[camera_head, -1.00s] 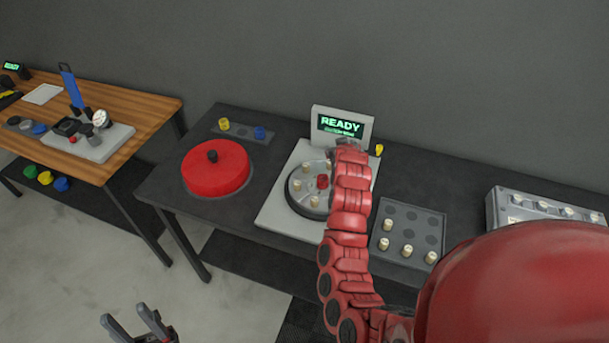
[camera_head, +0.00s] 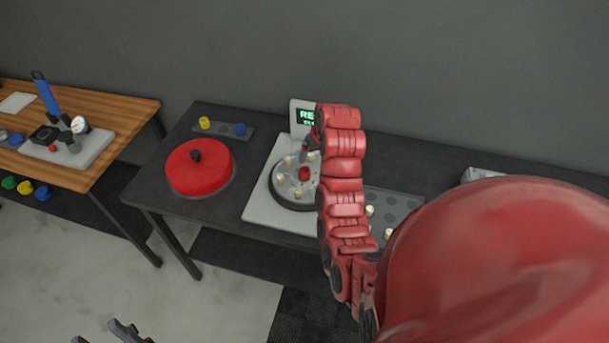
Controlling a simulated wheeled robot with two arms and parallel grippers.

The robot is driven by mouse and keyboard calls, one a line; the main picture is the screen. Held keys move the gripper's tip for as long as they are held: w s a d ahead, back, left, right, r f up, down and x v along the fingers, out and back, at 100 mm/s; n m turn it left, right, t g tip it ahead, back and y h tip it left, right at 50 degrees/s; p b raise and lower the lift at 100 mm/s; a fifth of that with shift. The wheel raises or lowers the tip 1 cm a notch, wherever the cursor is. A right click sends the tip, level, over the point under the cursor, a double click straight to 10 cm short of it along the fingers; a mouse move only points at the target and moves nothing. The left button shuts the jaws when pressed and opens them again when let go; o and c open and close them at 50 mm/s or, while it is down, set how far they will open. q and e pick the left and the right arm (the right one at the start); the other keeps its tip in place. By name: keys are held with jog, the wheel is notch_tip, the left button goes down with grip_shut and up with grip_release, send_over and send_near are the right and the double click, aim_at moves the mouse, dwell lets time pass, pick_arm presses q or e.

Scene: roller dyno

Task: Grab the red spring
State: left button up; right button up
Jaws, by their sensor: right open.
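A small red piece (camera_head: 305,174) stands at the middle of the round grey wheel (camera_head: 283,196) on the pale dyno base; it may be the red spring, but its coils are too small to make out. My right gripper (camera_head: 309,152) is open just above and behind the red piece, partly hidden by my red arm. I cannot tell whether it touches anything. My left gripper (camera_head: 103,334) shows only its fingertips at the bottom left edge, apart and empty.
Cream rollers ring the wheel. Left are a red disc with a black knob (camera_head: 200,168) and a rack (camera_head: 222,131) with yellow and blue pieces. The lit display (camera_head: 303,116) stands behind. My arm covers part of the tray (camera_head: 398,204). A wooden table (camera_head: 130,105) is at left.

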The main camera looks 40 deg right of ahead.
jog(key=b, duration=1.1)
send_over(305, 170)
jog(key=s, duration=0.3)
jog(key=f, duration=0.9)
jog(key=shift+a, duration=0.35)
jog(key=shift+w, duration=0.15)
jog(key=p+x, duration=0.1)
jog(key=x, duration=0.1)
jog(key=p+x, duration=0.1)
jog(key=x, duration=0.1)
jog(key=shift+w+d+r+p, duration=0.15)
jog(key=shift+w+r+p, duration=0.05)
jog(key=shift+p, duration=0.15)
jog(key=shift+w+f, duration=0.15)
jog(key=shift+f, duration=0.3)
grip_shut()
